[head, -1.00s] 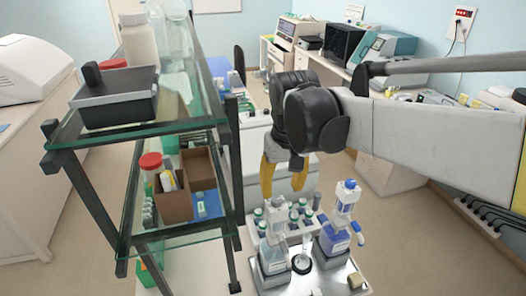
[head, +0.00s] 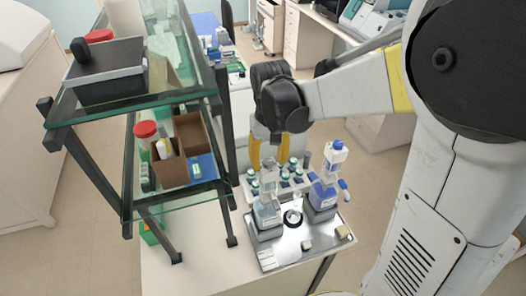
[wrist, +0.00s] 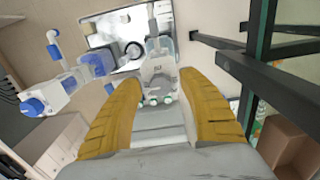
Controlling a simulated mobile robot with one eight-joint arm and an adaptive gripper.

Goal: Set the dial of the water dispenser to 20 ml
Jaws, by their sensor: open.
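A clear dispenser bottle (head: 267,217) with pale bluish liquid stands at the left of a metal tray (head: 285,258). A second dispenser bottle (head: 322,197), darker blue with a blue cap, stands to its right. My gripper (head: 268,158) is open and empty, its yellow fingers pointing down above and behind the clear dispenser. In the wrist view the clear dispenser (wrist: 158,62) appears ahead between the fingertips (wrist: 160,84), apart from them. The blue-capped dispenser (wrist: 85,70) shows to the left. The dial marks are too small to read.
A glass-shelved rack (head: 120,105) with boxes stands close left of my gripper. Several green-capped vials (head: 285,178) stand behind the dispensers. A small glass vessel (head: 292,218) sits between the dispensers. The table (head: 205,268) is bare at the front left.

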